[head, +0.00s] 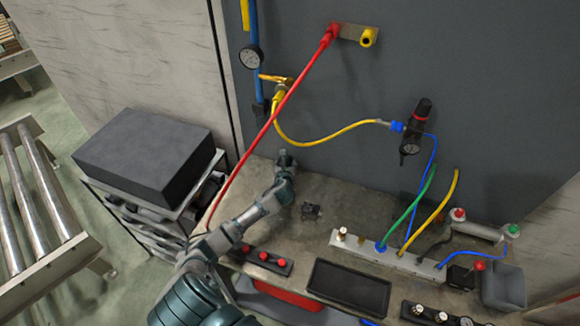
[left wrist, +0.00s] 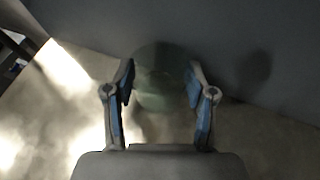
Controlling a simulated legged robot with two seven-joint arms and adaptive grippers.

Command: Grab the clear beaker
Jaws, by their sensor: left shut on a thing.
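The clear beaker (left wrist: 160,80) shows in the left wrist view as a dim, greenish, see-through round shape between the two fingers. My left gripper (left wrist: 160,95) is shut on it, with a blue-padded finger on each side. In the head view my left gripper (head: 286,161) is at the back of the workbench, close to the foot of the grey wall. I cannot make out the beaker clearly in the head view. My right gripper is not in view.
A red hose (head: 262,135) hangs across near the arm. A black tray (head: 349,287) and a valve block (head: 385,256) with hoses stand toward the front right. The bench's back middle is fairly clear.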

